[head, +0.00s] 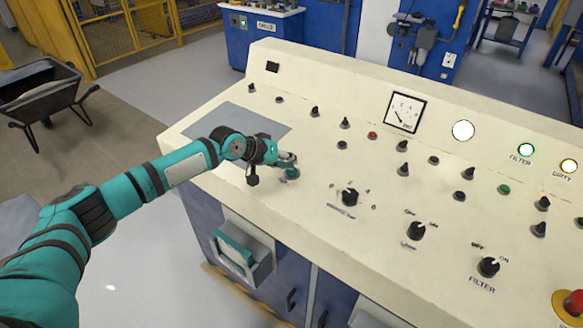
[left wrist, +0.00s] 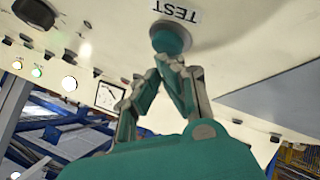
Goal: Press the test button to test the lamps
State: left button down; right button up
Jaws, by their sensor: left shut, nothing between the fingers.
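The test button (left wrist: 171,38) is a round teal knob beside the TEST label (left wrist: 174,12) in the left wrist view. In the head view the button (head: 291,174) shows at my fingertips, partly covered. My left gripper (head: 287,162) is shut and empty, with its fingertips at the button; the left wrist view shows the gripper (left wrist: 164,68) there too. I cannot tell how far the button is pushed in. The white lamp (head: 463,130), the green FILTER lamp (head: 526,150) and the yellowish DIRTY lamp (head: 568,166) look bright. My right gripper is out of view.
The cream console (head: 330,95) carries several black knobs, a dial gauge (head: 404,112), a FILTER switch (head: 488,267) and a red stop button (head: 574,302) at the lower right. A grey flat panel (head: 237,122) lies under my left forearm. A wheelbarrow (head: 40,95) stands at the left.

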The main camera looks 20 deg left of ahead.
aim_at(287, 171)
pick_arm(q)
jog(key=shift+r, duration=0.35)
jog(key=r+p, duration=0.5)
jog(key=shift+s+a, duration=0.1)
jog(key=shift+s, duration=0.15)
dwell(0.3)
dwell(0.5)
